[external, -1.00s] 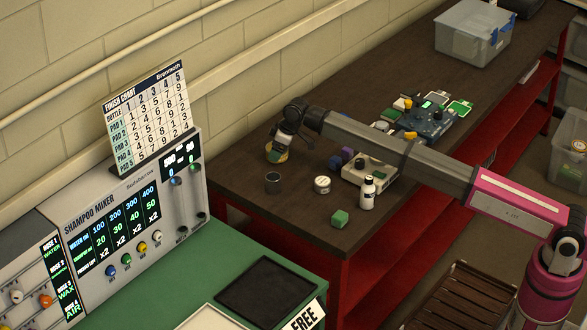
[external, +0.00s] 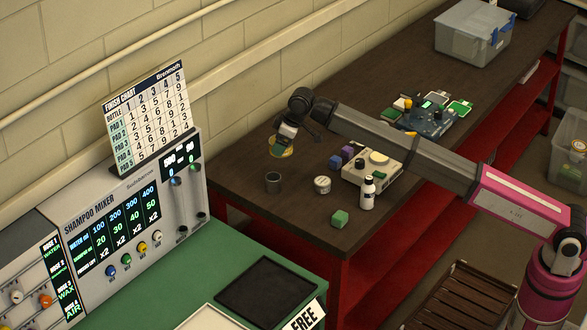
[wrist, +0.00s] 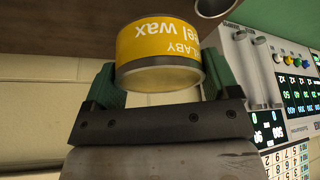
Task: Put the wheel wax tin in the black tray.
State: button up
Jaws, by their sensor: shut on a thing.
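The wheel wax tin (wrist: 160,50) is round with a yellow label and fills the space between my green fingers in the wrist view. My gripper (wrist: 155,85) is shut on it. In the external view my gripper (external: 281,148) is at the far left of the dark bench, by the wall, and partly covers the yellow tin (external: 287,153). I cannot tell whether the tin is clear of the bench top. The black tray (external: 226,291) lies flat and empty on the green counter in front, apart from my gripper.
The shampoo mixer (external: 125,225) stands on the counter beside the tray. A gap separates counter and bench.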

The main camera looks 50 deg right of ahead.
jog(key=shift+s+a+r, duration=0.25)
jog(key=shift+s+a, duration=0.25)
jog(key=shift+a, duration=0.15)
jog(key=s+a+f+n, duration=0.1)
jog(key=s+a+f, duration=0.2)
jog(key=s+a, duration=0.9)
jog(key=s+a+f+n+y, duration=0.1)
jog(key=s+a+f, duration=0.2)
jog(key=s+a, duration=0.9)
jog(key=s+a+f+n, duration=0.1)
jog(key=s+a+f, duration=0.3)
jog(key=s+a, duration=0.8)
jog(key=shift+g, duration=0.3)
jog(key=w+f, duration=0.2)
jog(key=w, duration=0.2)
jog(key=w+f, duration=0.2)
jog(key=w, duration=0.3)
jog(key=w+a+f, duration=0.1)
jog(key=w+f, duration=0.1)
jog(key=w, duration=0.2)
jog(key=shift+w+a+f, duration=0.1)
jog(key=shift+w+f, duration=0.05)
jog(key=shift+w, duration=0.15)
jog(key=shift+f, duration=2)
jog(key=shift+f, duration=0.15)
jog(key=o, duration=0.9)
